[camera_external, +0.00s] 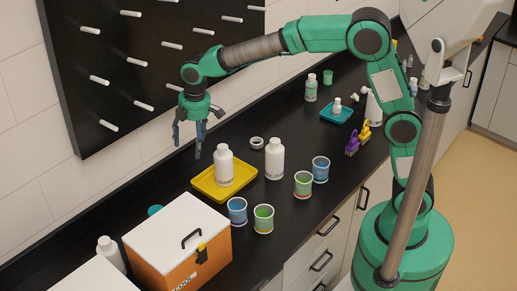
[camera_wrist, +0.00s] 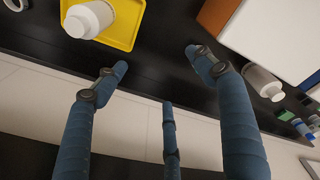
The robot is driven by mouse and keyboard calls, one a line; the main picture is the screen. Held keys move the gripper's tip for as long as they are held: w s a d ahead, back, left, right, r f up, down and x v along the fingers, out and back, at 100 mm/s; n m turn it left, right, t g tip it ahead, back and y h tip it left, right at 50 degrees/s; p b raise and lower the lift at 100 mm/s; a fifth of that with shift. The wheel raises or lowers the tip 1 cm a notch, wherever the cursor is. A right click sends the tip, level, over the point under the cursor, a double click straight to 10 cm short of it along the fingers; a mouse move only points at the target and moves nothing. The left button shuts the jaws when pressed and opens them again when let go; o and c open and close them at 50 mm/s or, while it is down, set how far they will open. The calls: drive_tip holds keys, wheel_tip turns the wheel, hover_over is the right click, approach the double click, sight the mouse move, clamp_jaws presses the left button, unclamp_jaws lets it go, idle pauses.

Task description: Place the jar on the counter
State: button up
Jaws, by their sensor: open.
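Three white jar-like bottles show, and I cannot tell which one is the jar. One white bottle (camera_external: 224,166) stands upright on a yellow tray (camera_external: 198,186); it also shows in the wrist view (camera_wrist: 88,20). A second white bottle (camera_external: 274,160) stands on the black counter (camera_external: 330,190) right of the tray. My gripper (camera_external: 187,148) is open and empty, fingers pointing down, above the counter near the wall, left of the tray and apart from all bottles.
An orange box with a white lid (camera_external: 180,225) stands at front left. Several blue and green cups (camera_external: 264,218) stand near the front edge. A white ring (camera_external: 257,142) lies behind the tray. A black pegboard (camera_external: 140,60) hangs behind my gripper. A blue tray (camera_external: 337,114) lies farther right.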

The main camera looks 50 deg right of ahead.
drive_tip(key=s+d+r+m+t, duration=0.1)
drive_tip(key=s+d+r+m, duration=0.2)
drive_tip(key=s+d+r, duration=0.45)
drive_tip(key=s+d+r+m+t, duration=0.1)
drive_tip(key=s+d+r+m, duration=0.3)
drive_tip(key=s+d, duration=0.7)
drive_tip(key=s+d+f+m+t, duration=0.2)
drive_tip(key=s+d+m, duration=0.4)
drive_tip(key=s+d, duration=0.8)
drive_tip(key=s+f, duration=0.1)
drive_tip(key=s, duration=0.2)
drive_tip(key=shift+s+f+h, duration=0.15)
drive_tip(key=shift+h, duration=0.15)
